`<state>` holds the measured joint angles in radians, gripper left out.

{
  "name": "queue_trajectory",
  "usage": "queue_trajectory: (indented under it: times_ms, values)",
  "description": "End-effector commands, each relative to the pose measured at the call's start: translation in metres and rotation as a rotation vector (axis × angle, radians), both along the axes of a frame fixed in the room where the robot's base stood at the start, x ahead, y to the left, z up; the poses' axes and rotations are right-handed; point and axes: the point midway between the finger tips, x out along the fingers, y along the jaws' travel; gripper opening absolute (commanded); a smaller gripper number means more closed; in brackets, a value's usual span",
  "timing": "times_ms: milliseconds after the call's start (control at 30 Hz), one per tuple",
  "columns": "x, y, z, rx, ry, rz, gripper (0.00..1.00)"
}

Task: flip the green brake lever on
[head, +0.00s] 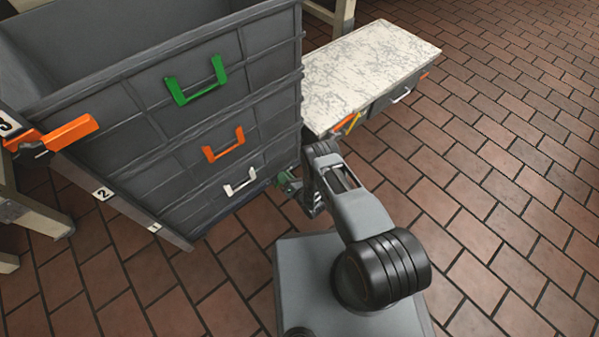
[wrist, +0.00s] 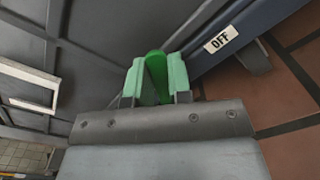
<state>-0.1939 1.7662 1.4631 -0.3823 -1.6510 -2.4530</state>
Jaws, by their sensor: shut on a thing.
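The green brake lever (wrist: 155,72) shows in the wrist view between the two pale green fingers of my gripper (wrist: 157,82). The fingers are shut on it, one on each side, and its rounded top shows between them. A white label reading OFF (wrist: 221,40) is on the dark bar just right of the lever. In the head view my gripper (head: 287,183) is low at the right lower corner of the grey cabinet (head: 140,125); I cannot make out the lever apart from the fingers there.
The cabinet front carries green (head: 197,85), orange (head: 223,149) and white (head: 240,183) handles. An orange lever (head: 65,132) juts out at its left. A pale-topped bench (head: 370,65) stands behind my arm. Open brick floor (head: 500,200) lies to the right.

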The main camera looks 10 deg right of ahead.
Motion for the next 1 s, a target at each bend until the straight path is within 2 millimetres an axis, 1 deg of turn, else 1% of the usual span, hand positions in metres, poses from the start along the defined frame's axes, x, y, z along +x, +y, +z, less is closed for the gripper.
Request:
queue_trajectory:
  times_ms: [33,100,300,567,1000]
  values:
    - [-0.002,0.008,0.003,-0.023,-0.018,0.018,0.0]
    - [-0.002,0.013,0.004,-0.056,-0.04,0.024,0.0]
    - [-0.003,0.02,0.007,-0.126,-0.089,0.032,0.0]
    - [-0.002,0.023,0.008,-0.168,-0.117,0.035,0.0]
    - [-0.002,0.023,0.008,-0.175,-0.123,0.035,0.0]
